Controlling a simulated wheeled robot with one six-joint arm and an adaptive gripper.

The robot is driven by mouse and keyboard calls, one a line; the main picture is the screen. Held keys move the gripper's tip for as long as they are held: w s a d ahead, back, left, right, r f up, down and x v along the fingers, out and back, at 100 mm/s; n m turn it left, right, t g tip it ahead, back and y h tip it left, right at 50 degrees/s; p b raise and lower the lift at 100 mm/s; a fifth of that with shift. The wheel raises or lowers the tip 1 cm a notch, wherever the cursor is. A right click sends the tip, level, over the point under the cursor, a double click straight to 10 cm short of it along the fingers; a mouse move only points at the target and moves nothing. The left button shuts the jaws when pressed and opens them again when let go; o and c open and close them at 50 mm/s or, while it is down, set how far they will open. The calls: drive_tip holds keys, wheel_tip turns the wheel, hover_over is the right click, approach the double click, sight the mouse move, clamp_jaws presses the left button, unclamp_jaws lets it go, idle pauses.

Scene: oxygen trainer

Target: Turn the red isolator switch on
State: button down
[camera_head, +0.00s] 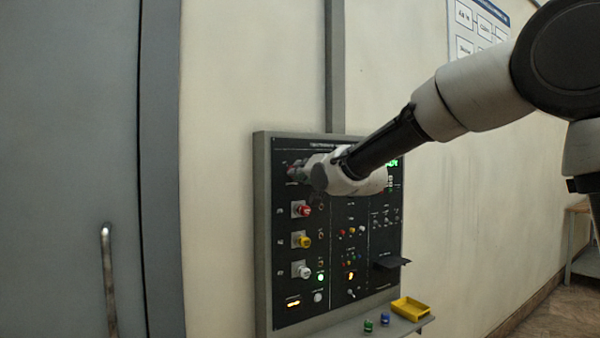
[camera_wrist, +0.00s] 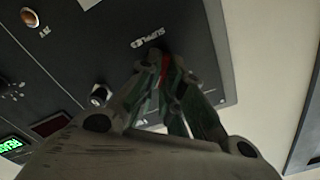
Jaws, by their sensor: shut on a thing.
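A dark control panel (camera_head: 338,290) in a grey frame is on the wall. My gripper (camera_head: 294,172) is at its upper left corner in the head view. A small red part, the red isolator switch (camera_wrist: 163,76), shows between the fingers. The fingers hide most of it, so its turn position cannot be told. In the head view my gripper and wrist cover it.
Below the gripper are a red knob (camera_head: 301,209), a yellow knob (camera_head: 302,241) and a white knob (camera_head: 302,270). A yellow tray (camera_head: 409,308) and small blue and green pieces sit on the ledge at the bottom. A grey door (camera_head: 70,160) stands at left.

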drive_tip(key=shift+f+m, duration=0.1)
drive_tip(key=shift+m, duration=0.3)
drive_tip(key=c, duration=1.6)
unclamp_jaws()
drive_tip(key=shift+o, duration=0.2)
drive_tip(key=shift+s+d, duration=0.1)
drive_tip(key=v, duration=1.1)
drive_tip(key=shift+s+d, duration=0.25)
drive_tip(key=shift+s, duration=0.05)
